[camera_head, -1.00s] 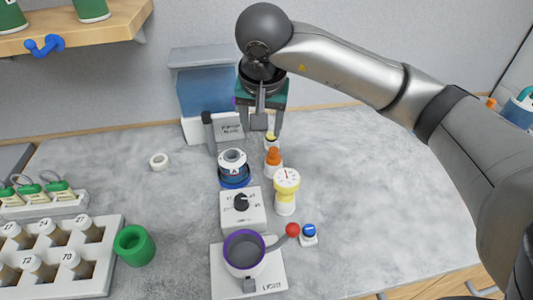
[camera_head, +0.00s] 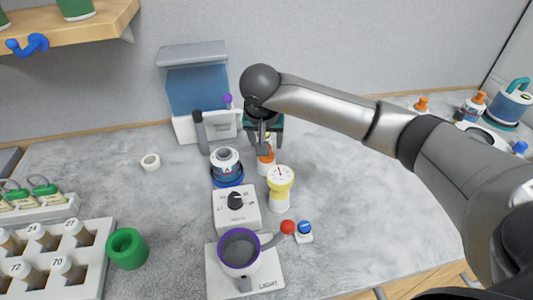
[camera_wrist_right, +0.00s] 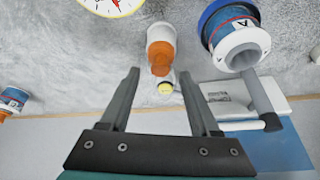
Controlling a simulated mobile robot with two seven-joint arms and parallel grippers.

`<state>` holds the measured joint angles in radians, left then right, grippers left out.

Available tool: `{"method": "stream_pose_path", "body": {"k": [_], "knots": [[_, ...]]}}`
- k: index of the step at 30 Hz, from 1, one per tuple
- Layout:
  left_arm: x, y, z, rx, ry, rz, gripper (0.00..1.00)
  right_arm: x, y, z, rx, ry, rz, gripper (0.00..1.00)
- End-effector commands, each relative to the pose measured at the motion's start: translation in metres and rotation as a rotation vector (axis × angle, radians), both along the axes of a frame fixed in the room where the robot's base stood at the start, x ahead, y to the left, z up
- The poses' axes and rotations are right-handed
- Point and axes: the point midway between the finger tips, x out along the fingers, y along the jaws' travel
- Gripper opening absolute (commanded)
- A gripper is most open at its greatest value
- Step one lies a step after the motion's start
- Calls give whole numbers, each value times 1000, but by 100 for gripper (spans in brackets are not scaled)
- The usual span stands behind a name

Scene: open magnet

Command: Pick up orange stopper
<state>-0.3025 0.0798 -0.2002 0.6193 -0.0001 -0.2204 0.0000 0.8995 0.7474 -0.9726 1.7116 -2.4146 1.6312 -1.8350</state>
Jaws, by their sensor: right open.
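The orange stopper (camera_head: 267,158) tops a small white bottle (camera_head: 265,169) behind the yellow dial gauge. It also shows in the right wrist view (camera_wrist_right: 161,52), above and between the fingertips. My right gripper (camera_head: 264,149) is at the stopper and partly hides it in the head view. In the wrist view the right gripper (camera_wrist_right: 158,74) has its fingers apart, with nothing held between them. I cannot tell whether a finger touches the stopper. My left gripper is not in view.
The yellow-and-white gauge (camera_head: 280,188) stands just in front of the bottle. A blue-based ring device (camera_head: 226,167) stands to its left. A small yellow-topped item (camera_wrist_right: 165,88) lies beyond the stopper. The counter right of the gauge is clear.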

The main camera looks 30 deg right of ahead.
Motion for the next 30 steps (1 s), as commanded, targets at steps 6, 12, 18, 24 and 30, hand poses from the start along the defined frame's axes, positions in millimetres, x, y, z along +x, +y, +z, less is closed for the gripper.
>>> {"method": "stream_pose_path", "body": {"k": [6, 12, 18, 24, 30], "knots": [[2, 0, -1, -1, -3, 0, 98, 8, -5, -24, 1, 1, -1, 63], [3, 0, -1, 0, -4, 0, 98, 9, -6, -25, 1, -2, 1, 63], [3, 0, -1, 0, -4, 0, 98, 9, -6, -25, 1, 0, 0, 47], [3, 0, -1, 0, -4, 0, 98, 9, -6, -25, 1, 0, 0, 25], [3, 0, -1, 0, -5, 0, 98, 9, -6, -25, 1, 0, 0, 2]]}}
